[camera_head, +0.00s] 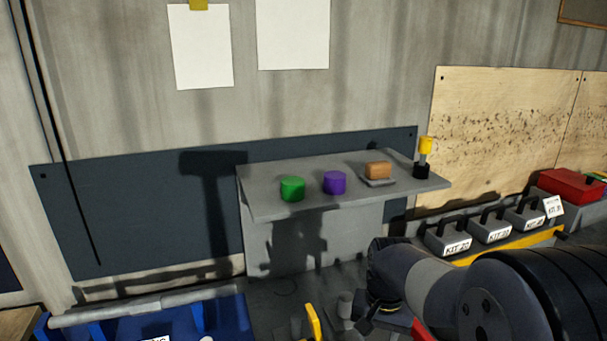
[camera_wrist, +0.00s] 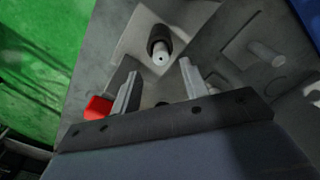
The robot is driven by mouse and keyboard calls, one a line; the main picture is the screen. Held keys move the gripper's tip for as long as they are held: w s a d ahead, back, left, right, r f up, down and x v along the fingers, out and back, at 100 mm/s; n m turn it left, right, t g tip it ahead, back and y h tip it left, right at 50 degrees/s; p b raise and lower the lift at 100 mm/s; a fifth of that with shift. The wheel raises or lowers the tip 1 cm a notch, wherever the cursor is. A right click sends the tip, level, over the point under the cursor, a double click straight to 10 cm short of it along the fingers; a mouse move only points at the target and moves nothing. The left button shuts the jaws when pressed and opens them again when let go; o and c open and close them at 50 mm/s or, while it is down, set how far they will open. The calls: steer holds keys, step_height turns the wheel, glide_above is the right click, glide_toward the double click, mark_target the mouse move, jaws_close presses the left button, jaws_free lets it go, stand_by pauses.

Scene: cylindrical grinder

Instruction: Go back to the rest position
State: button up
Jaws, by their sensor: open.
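In the wrist view my gripper (camera_wrist: 158,92) is open, its two fingers apart with nothing between their tips. Beyond the fingers a round grey shaft end with a dark collar (camera_wrist: 160,55) sticks out of a grey machine part (camera_wrist: 120,45). I see no contact between the fingers and the shaft. In the head view my arm comes in at the lower right and bends downward; the gripper itself cannot be made out there.
A wall shelf (camera_head: 270,207) carries a green piece (camera_head: 292,189), a purple piece (camera_head: 335,183), an orange-brown block (camera_head: 378,170) and a yellow-topped tool (camera_head: 425,150). Several labelled kit weights (camera_head: 448,240) and a red box (camera_head: 570,185) stand right. A blue bin (camera_head: 225,318) is lower left. A red block (camera_wrist: 97,108) is beside the left finger.

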step_height(320, 180, down, 7)
steer(key=shift+f, duration=0.2)
stand_by(0.5)
